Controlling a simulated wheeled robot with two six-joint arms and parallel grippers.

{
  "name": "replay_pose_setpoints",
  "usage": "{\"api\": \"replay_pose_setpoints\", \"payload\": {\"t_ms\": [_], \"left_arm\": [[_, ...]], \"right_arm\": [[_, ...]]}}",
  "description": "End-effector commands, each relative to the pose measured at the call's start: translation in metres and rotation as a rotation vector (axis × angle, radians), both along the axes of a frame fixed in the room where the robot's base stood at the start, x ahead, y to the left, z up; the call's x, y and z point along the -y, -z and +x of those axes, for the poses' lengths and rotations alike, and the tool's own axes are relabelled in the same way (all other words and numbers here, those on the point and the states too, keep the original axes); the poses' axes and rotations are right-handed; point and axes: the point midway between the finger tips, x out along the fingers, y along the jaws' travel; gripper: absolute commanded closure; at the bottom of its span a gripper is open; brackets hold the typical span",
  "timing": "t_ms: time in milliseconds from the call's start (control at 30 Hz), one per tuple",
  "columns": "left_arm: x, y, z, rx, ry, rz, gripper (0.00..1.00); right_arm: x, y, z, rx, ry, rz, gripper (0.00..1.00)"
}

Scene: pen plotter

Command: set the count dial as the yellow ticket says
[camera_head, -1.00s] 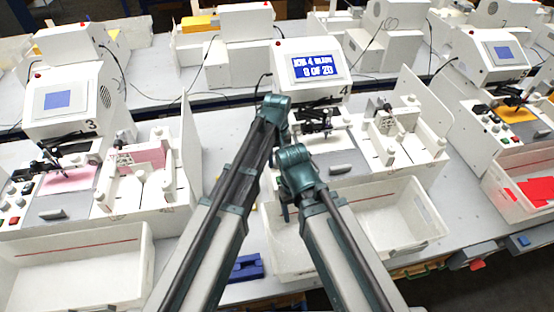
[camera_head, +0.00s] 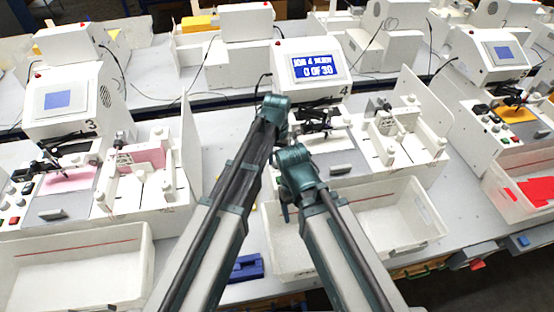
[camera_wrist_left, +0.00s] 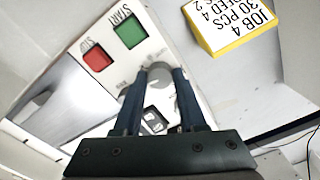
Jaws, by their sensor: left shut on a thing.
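In the left wrist view my left gripper (camera_wrist_left: 164,75) is shut on a grey round dial (camera_wrist_left: 159,67) on the white control panel (camera_wrist_left: 72,86). The yellow-edged ticket (camera_wrist_left: 238,22) has a white face reading JOB 4, 30 PCS and a partly cut feed line. In the head view the display (camera_head: 318,67) of machine 4 reads 0 OF 30. My arms cover that machine's panel there, and my right gripper's fingers cannot be made out.
A green START button (camera_wrist_left: 130,31) and a red stop button (camera_wrist_left: 95,57) lie close to the fingers. A white bin (camera_head: 400,220) stands in front of machine 4. Similar machines stand left and right. A blue object (camera_head: 245,268) lies beside the bin.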

Motion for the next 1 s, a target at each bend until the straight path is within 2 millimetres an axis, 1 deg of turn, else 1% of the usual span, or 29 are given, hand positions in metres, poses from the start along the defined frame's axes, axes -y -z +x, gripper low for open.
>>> {"api": "replay_pose_setpoints", "payload": {"t_ms": [200,567,600,667,700,733,767,1000], "left_arm": [[0.0000,0.0001,-0.0003,0.000,0.032,0.000,1.00],[0.0000,0.0001,-0.0003,0.000,0.034,0.000,1.00],[0.0000,0.0001,-0.0003,0.000,0.034,0.000,0.56],[0.0000,0.0001,-0.0002,0.000,0.034,0.000,0.45],[0.0000,0.0001,-0.0002,0.000,0.034,0.000,0.38],[0.0000,0.0001,-0.0002,0.000,0.034,0.000,0.33],[0.0000,0.0001,-0.0002,0.000,0.034,0.000,0.30],[0.0000,0.0000,-0.0001,0.000,0.033,0.000,0.30]], "right_arm": [[0.0000,0.0001,0.0000,0.000,0.000,0.000,0.30],[0.0000,0.0001,0.0000,0.000,0.000,0.000,0.30],[0.0000,0.0001,0.0000,0.000,0.000,0.000,0.30],[0.0000,0.0001,0.0000,0.000,0.000,0.000,0.30],[0.0000,0.0001,0.0000,0.000,0.000,0.000,0.30],[0.0000,0.0001,0.0000,0.000,0.000,0.000,0.30],[0.0000,0.0001,0.0000,0.000,0.000,0.000,0.30],[0.0000,0.0000,0.0000,0.000,0.000,0.000,0.30]]}}
